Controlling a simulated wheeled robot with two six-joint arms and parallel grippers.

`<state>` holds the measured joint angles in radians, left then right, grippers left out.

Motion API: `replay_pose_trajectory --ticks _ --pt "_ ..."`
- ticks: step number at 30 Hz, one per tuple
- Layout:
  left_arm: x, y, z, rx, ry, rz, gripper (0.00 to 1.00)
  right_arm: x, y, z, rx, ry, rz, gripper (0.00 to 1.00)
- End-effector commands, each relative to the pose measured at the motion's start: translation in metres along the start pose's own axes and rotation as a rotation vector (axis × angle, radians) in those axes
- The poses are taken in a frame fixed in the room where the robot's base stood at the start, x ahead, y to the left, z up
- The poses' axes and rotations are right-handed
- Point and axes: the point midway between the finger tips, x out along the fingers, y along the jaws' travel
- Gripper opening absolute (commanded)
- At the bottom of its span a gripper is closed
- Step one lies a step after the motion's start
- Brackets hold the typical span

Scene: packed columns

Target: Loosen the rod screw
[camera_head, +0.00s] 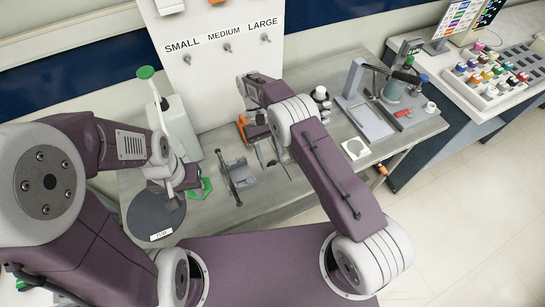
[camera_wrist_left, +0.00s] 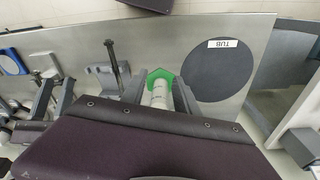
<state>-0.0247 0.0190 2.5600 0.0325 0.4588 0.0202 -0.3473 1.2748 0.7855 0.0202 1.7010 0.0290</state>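My left gripper (camera_head: 172,187) is low over the bench beside the round TUB mat (camera_head: 155,212). In the left wrist view, a white tube (camera_wrist_left: 159,95) with a green hexagonal end (camera_wrist_left: 159,76) sits between its fingers (camera_wrist_left: 159,90); contact is unclear. A tall white rod with a green top (camera_head: 146,73) rises behind my left wrist. A grey stand with a dark rod (camera_head: 235,178) is right of the green hexagonal piece (camera_head: 201,188). My right gripper (camera_head: 275,160) hangs right of this stand, its thin fingers apart with nothing seen between them. I cannot make out a rod screw clearly.
A white panel with pegs (camera_head: 227,47) labelled SMALL, MEDIUM and LARGE stands behind. A white container (camera_head: 180,128), an orange item (camera_head: 243,126) and a press-like device (camera_head: 375,100) are on the bench. A rack of coloured caps (camera_head: 490,75) is far right.

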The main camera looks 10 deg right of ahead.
Motion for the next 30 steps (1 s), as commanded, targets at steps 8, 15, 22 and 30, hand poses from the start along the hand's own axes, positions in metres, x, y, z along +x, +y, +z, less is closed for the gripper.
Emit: replay_pose_trajectory --ticks 8,15,22,30 --pt "0.012 0.000 0.001 0.000 0.000 0.000 0.36 -0.028 -0.001 0.018 0.000 0.004 0.000 0.45" --pt "0.022 0.000 0.002 0.000 0.000 0.000 0.36 -0.032 0.020 0.060 0.003 0.001 0.000 0.45" --pt "0.033 -0.001 0.004 0.000 0.000 0.000 0.36 -0.032 0.049 0.112 0.003 0.002 -0.001 0.45" --pt "0.037 -0.001 0.004 0.000 0.000 0.000 0.36 -0.033 0.064 0.141 0.000 0.000 0.001 0.45"
